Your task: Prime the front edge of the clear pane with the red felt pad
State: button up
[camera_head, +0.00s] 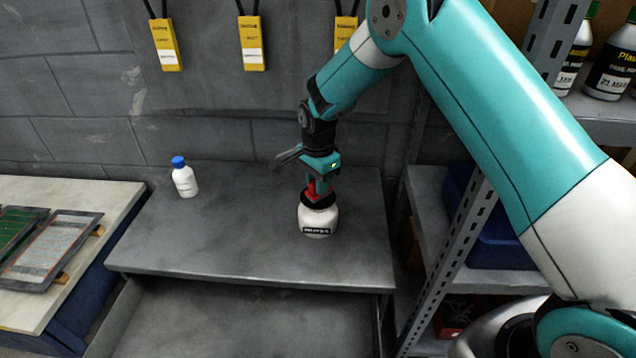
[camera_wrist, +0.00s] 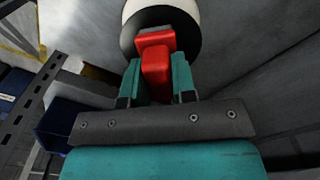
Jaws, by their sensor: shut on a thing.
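My gripper (camera_wrist: 158,82) is shut on the red felt pad (camera_wrist: 157,60). In the head view the red pad (camera_head: 316,192) points down at the black top of a white jar (camera_head: 318,218) on the grey bench. The pad's lower end meets or overlaps the black top; I cannot tell whether it is inside. The wrist view also shows the jar's white rim (camera_wrist: 132,8). A pale, framed flat panel (camera_head: 52,248), possibly the clear pane, lies at the far left on a light-topped table, beside a green panel (camera_head: 14,228).
A white bottle with a blue cap (camera_head: 184,178) stands on the bench (camera_head: 240,262), left of the jar. A metal shelf rack (camera_head: 470,235) with a blue bin (camera_head: 495,235) stands close on the right. The light-topped table (camera_head: 110,195) has clear space behind the panels.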

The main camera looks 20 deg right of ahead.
jog(key=shift+r+p, duration=1.55)
jog(key=shift+r, duration=1.3)
